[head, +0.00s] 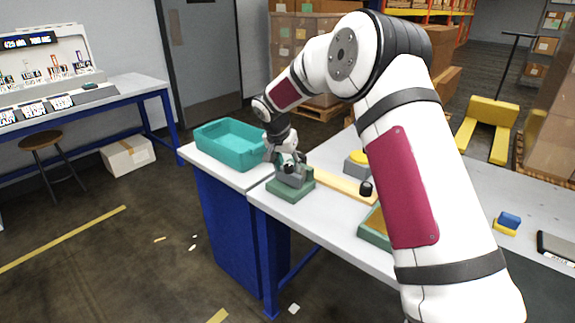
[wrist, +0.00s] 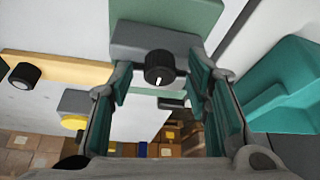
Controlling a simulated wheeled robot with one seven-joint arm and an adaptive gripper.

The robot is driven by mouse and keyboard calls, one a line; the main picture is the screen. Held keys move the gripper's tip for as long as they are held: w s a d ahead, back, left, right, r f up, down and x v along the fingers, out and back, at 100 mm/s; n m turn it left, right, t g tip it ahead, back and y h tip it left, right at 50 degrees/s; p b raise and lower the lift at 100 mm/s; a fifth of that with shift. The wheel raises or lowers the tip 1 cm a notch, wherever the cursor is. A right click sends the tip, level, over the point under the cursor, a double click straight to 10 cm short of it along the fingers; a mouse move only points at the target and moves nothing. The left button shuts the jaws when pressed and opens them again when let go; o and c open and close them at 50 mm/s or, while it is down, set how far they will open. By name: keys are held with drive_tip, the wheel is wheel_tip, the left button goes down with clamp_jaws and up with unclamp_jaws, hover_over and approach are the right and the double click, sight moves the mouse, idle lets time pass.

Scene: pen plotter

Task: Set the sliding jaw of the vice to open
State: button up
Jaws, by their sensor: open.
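The vice has a green base (head: 290,190) and a grey jaw block (wrist: 150,42) on the near end of the white worktop. In the wrist view a round black knob (wrist: 160,66) with a white mark sits on the front of the grey block. My gripper (wrist: 158,84) is open, with one finger on each side of the knob and its tips near the grey block. I cannot tell whether the fingers touch the block. In the head view my gripper (head: 287,160) is just above the vice and hides part of it. The jaw's gap is not clearly visible.
A teal bin (head: 222,140) stands left of the vice. A wooden strip (head: 343,186) with a black knob (head: 366,188) lies to the right. A grey box with a yellow top (head: 358,157) stands behind it. My arm covers much of the right side.

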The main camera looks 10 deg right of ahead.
drive_tip(key=shift+c, duration=0.5)
clamp_jaws()
drive_tip(key=shift+a, duration=0.1)
drive_tip(key=shift+s+a+f, duration=0.1)
drive_tip(key=shift+s+a, duration=0.8)
drive_tip(key=shift+a, duration=0.2)
drive_tip(key=shift+o, duration=0.5)
unclamp_jaws()
